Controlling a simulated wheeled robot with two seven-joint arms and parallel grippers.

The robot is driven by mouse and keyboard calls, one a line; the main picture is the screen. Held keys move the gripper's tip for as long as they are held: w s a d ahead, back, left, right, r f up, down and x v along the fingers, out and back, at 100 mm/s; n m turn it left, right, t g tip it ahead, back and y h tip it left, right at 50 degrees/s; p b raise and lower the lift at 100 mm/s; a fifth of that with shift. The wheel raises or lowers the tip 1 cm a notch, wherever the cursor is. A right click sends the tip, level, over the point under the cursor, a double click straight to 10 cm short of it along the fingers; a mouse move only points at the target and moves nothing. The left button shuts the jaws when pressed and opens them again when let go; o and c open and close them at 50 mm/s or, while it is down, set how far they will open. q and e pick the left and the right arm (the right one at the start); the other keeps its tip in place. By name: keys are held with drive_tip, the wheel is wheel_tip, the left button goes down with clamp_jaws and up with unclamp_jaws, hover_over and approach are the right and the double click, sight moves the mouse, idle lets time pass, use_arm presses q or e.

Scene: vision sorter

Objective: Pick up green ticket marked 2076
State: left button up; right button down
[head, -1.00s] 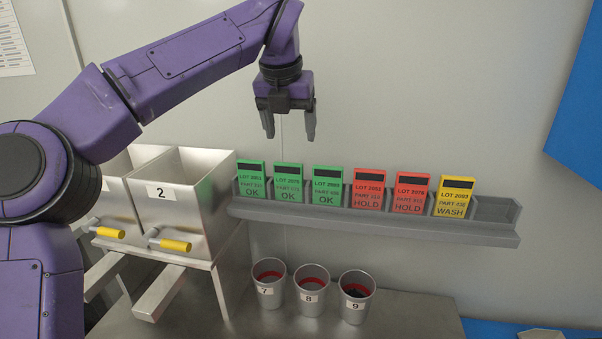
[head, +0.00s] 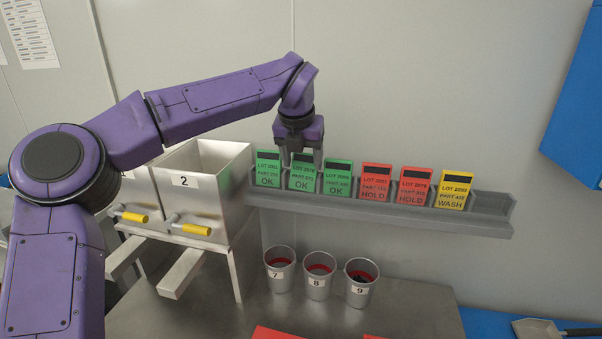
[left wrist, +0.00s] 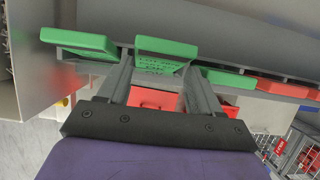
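The green ticket marked 2076 (head: 302,183) stands upright in the grey wall rack, second from the left in the head view. My left gripper (head: 301,160) points down at its top edge, with its fingers apart near the ticket's two sides. In the left wrist view, the green ticket (left wrist: 164,47) shows between and just beyond the open fingers (left wrist: 158,66). I cannot tell whether the fingers touch it. Another green ticket (head: 267,170) stands to its left and a third (head: 338,180) to its right. My right gripper is not in view.
Two red tickets (head: 376,182) and a yellow ticket (head: 454,190) stand farther right in the rack (head: 480,223). A metal bin marked 2 (head: 205,200) is close on the left. Several numbered cups (head: 318,283) stand on the table below.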

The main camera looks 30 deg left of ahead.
use_arm(q)
drive_tip(key=shift+w+a+f, duration=0.1)
drive_tip(key=shift+a, duration=0.3)
drive_tip(key=shift+c, duration=0.9)
drive_tip(key=r+p, duration=0.4)
drive_tip(key=shift+w+r, duration=0.1)
drive_tip(key=shift+w, duration=0.25)
clamp_jaws()
drive_tip(key=s+d+r, duration=0.8)
drive_tip(key=s+d, duration=0.1)
drive_tip(key=shift+s+d, duration=0.15)
drive_tip(key=shift+d, duration=0.2)
drive_tip(key=shift+s+r, duration=0.1)
drive_tip(key=shift+r, duration=0.05)
drive_tip(key=shift+o, duration=2.2)
unclamp_jaws()
drive_tip(key=shift+s+d, duration=0.1)
drive_tip(key=o, duration=0.5)
drive_tip(key=shift+o, duration=0.3)
